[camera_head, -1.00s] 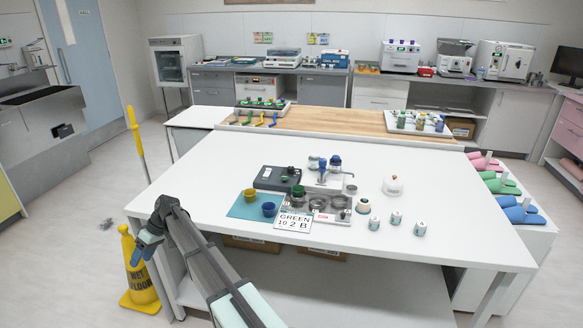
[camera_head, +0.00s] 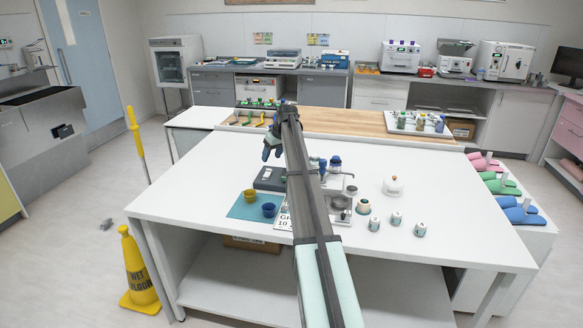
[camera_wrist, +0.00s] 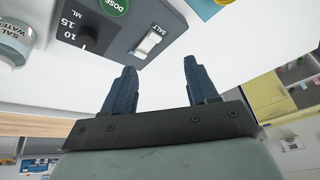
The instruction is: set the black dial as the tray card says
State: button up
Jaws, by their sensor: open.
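The grey dosing unit (camera_head: 268,180) stands on the white table, partly behind my arm in the head view. In the wrist view its face carries the black dial (camera_wrist: 88,38), beside the printed 10, 15 and ML. A green DOSE button (camera_wrist: 115,5) and a white rocker switch (camera_wrist: 149,43) are on the same face. My gripper (camera_wrist: 157,72) is open and empty, apart from the unit, its fingers pointing towards the switch side. In the head view my gripper (camera_head: 270,147) is above the unit.
A jar (camera_wrist: 12,45) with a cut-off WATER label stands beside the dial. Yellow and blue cups (camera_head: 268,209) sit on a blue mat (camera_head: 240,208). Several small white jars (camera_head: 396,218) and a white round-lidded pot (camera_head: 392,186) stand on the right. The table's left part is clear.

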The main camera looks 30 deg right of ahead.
jog(key=s+d+r+m+h, duration=0.1)
jog(key=s+d+r, duration=0.2)
jog(key=d, duration=0.7)
jog(key=x, duration=0.9)
jog(key=d+x, duration=0.1)
jog(key=x, duration=0.3)
jog(key=shift+a+f, duration=0.1)
jog(key=shift+f, duration=0.2)
jog(key=shift+m, duration=0.3)
jog(key=c, duration=1)
